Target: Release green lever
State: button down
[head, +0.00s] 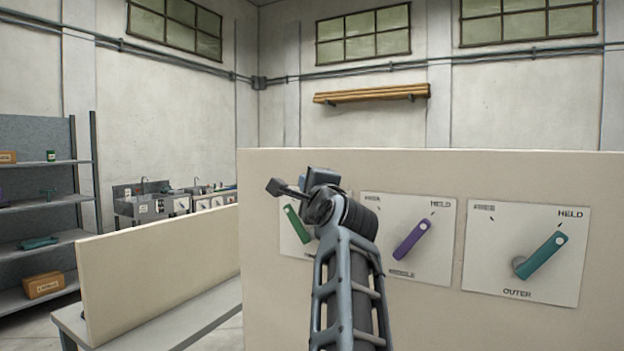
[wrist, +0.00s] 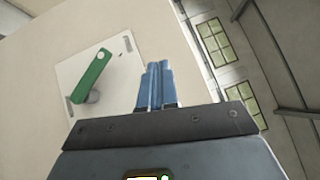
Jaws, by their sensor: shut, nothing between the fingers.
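The green lever (head: 293,223) is on the leftmost white plate (head: 288,241) of an upright beige panel. Its handle leans up and to the left from its pivot. In the wrist view the green lever (wrist: 91,76) shows whole, with its grey pivot near the lower end. My gripper (head: 273,187) is up by the panel's top edge, above and left of the lever. In the wrist view its blue fingers (wrist: 155,66) are together and empty, apart from the lever and beside its plate. My arm hides the right part of this plate in the head view.
A purple lever (head: 411,241) and a teal lever (head: 541,255), marked MIDDLE and OUTER, both point up-right towards HELD. A low beige board (head: 160,270) stands on a table at left. Shelves (head: 40,203) and sinks (head: 152,205) stand farther back.

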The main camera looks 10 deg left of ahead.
jog(key=shift+s+d+r, duration=0.2)
jog(key=shift+s+r, duration=0.1)
jog(key=shift+s, duration=0.35)
jog(key=shift+s+d+r, duration=0.25)
jog(key=shift+s+r, duration=0.05)
jog(key=shift+s, duration=0.35)
jog(key=shift+s+d+r, duration=0.2)
jog(key=shift+s+r, duration=0.1)
jog(key=shift+s, duration=0.35)
